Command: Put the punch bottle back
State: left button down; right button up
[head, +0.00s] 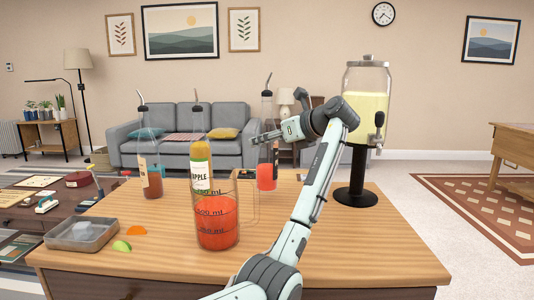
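The likely punch bottle (267,177) is a clear bottle of red liquid with a pour spout and a label too small to read. It is upright near the table's far side, behind a thin wire holder (258,208). I cannot tell if its base touches the table. My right gripper (266,140) reaches it from the right, its dark fingers around the bottle's upper body; it looks shut on it. My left gripper is not in view.
A measuring jug (217,230) with red liquid stands in front of the apple bottle (200,153). A brown-liquid bottle (152,180) is left, a drink dispenser (367,100) right. A metal tray (82,243) and fruit wedges (122,246) lie front left. The front right of the wooden table (370,245) is clear.

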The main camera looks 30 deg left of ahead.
aim_at(267, 153)
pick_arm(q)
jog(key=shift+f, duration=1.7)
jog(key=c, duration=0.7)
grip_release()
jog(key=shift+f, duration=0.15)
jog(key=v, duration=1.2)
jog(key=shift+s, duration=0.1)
